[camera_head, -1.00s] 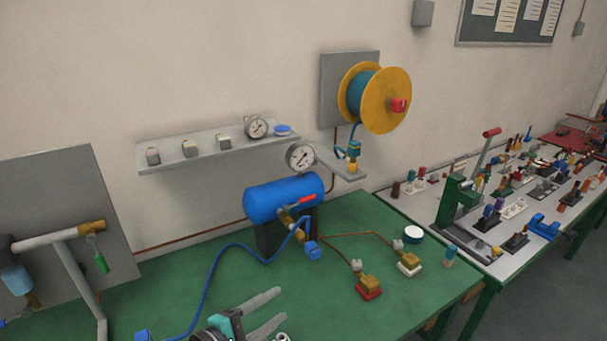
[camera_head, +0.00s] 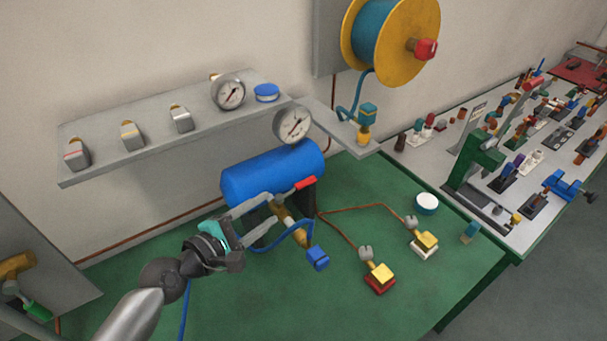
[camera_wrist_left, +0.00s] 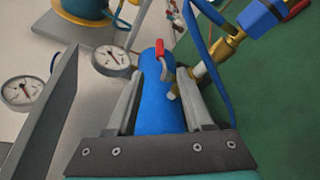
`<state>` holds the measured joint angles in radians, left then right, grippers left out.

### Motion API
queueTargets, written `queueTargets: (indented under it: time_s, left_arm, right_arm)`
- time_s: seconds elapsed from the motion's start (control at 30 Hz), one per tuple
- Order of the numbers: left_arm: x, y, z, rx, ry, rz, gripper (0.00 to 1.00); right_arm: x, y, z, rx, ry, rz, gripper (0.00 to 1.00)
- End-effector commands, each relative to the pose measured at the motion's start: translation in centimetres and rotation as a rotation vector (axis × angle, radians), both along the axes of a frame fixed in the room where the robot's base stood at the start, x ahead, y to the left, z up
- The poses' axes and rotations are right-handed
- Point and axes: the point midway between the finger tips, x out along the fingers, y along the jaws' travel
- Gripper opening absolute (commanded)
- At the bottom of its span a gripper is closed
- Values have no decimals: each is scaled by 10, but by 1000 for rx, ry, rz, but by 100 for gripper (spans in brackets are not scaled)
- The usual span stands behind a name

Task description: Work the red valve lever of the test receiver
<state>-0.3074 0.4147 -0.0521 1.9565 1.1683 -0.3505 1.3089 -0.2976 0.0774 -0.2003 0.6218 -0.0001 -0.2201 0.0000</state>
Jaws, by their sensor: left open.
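The test receiver is a blue tank (camera_head: 262,172) on the green bench. Its red valve lever (camera_head: 306,183) sticks out at the tank's right front, above brass fittings (camera_head: 290,222). My left gripper (camera_head: 278,208) is open and empty in front of the tank, its fingers pointing toward the lever from the left. In the left wrist view the red lever (camera_wrist_left: 160,50) shows just beyond and between the open fingertips (camera_wrist_left: 158,76), with the blue tank (camera_wrist_left: 158,105) behind. I see no clear contact with the lever. My right gripper is not in view.
A pressure gauge (camera_head: 293,124) stands above the tank, close to the grey wall shelf (camera_head: 155,140). A blue hose (camera_head: 270,245) runs past the fingers to a blue connector (camera_head: 317,258).

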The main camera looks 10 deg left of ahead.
Motion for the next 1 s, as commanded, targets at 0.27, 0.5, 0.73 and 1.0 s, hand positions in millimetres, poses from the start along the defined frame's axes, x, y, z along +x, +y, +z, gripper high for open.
queueTargets:
  time_s: [0.27, 0.5, 0.73, 1.0]
  left_arm:
    - [35, -17, -6, -2, -3, 1, 52]
    - [69, -33, -15, -1, -2, 0, 52]
    - [100, -48, -24, -2, -2, 0, 52]
    - [123, -60, -29, -1, -1, 0, 52]
  right_arm:
    - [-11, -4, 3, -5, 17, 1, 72]
    - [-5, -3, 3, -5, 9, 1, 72]
    - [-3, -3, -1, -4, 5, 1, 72]
    - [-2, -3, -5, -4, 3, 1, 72]
